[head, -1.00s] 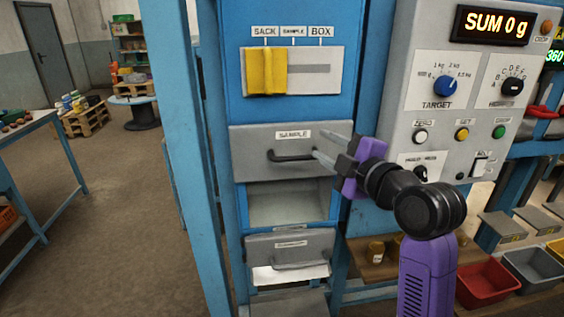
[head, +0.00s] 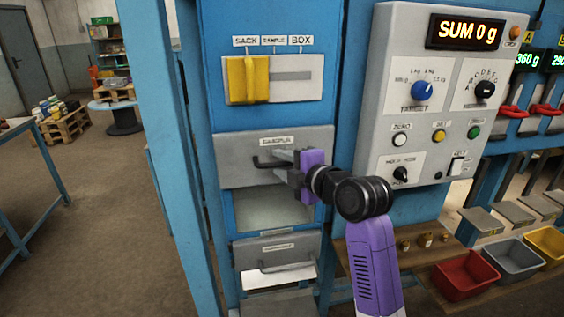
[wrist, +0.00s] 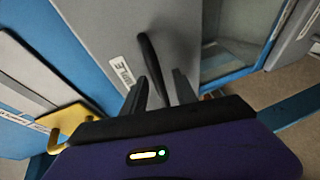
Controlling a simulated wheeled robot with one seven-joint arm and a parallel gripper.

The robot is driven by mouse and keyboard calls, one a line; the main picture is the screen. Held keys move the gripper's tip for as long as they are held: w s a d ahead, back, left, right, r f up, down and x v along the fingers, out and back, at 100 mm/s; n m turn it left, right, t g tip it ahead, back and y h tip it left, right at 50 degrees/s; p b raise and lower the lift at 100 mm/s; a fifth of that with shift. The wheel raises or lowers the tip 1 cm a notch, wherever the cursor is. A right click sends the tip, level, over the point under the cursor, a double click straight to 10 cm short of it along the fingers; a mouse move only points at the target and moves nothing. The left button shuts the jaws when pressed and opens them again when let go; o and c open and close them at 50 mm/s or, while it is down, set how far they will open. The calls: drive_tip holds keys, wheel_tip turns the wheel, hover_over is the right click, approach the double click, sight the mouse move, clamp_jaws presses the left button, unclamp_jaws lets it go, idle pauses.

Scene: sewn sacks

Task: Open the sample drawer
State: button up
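The sample drawer (head: 232,174) is a grey front labelled SAMPLE in the blue cabinet, and it looks closed. Its dark bar handle (head: 262,163) runs across the front; it also shows in the wrist view (wrist: 149,55). My gripper (head: 277,163), with a purple body and grey fingers, is at the right part of the handle. In the wrist view my gripper (wrist: 161,78) has its fingers apart, one on each side of the handle bar, with gaps visible. The fingertips partly hide the handle in the head view.
Above is a yellow slider (head: 248,80) on a SACK/SAMPLE/BOX plate. Below are an open recess (head: 270,208) and another grey drawer (head: 250,252) with a handle. A control panel (head: 440,60) reading SUM 0 g stands right. Open floor (head: 100,220) lies left.

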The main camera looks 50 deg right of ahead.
clamp_jaws()
idle(1.5)
